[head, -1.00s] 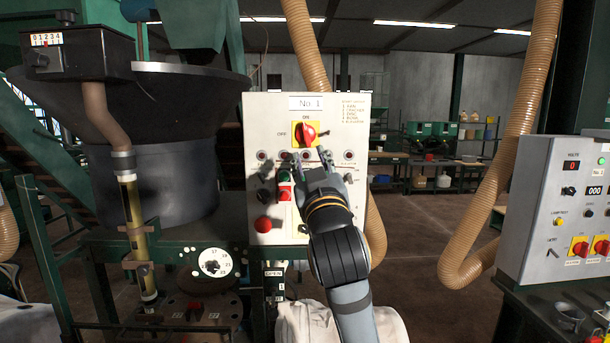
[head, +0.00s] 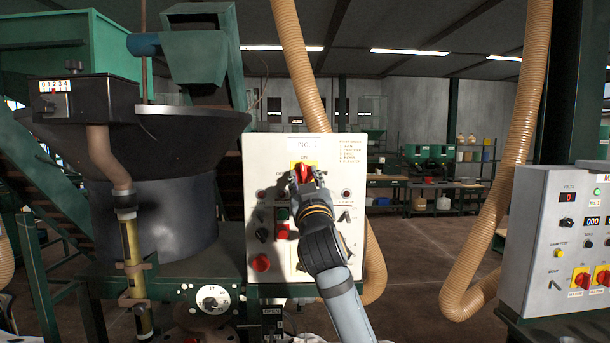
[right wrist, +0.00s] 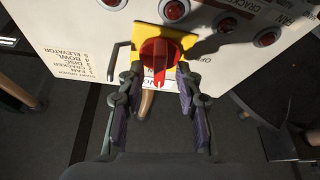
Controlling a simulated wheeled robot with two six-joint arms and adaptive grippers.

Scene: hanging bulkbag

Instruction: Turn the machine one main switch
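The main switch is a red rotary knob (head: 304,171) on a yellow plate, near the top of the white panel (head: 262,205) marked No. 1. In the right wrist view the knob (right wrist: 158,57) shows its ridge roughly up and down the picture, with OFF lettering to the right. My right gripper (head: 306,180) is at the knob and hides part of it in the head view. In the right wrist view its fingers (right wrist: 157,76) are apart, one on each side of the knob, with gaps visible; contact is not clear. My left gripper is not in view.
Below the knob are indicator lamps (head: 346,194), small switches and a red button (head: 261,263). A large black hopper (head: 180,180) stands left. A second control cabinet (head: 540,235) stands right, and a tan hose (head: 375,260) hangs behind the panel.

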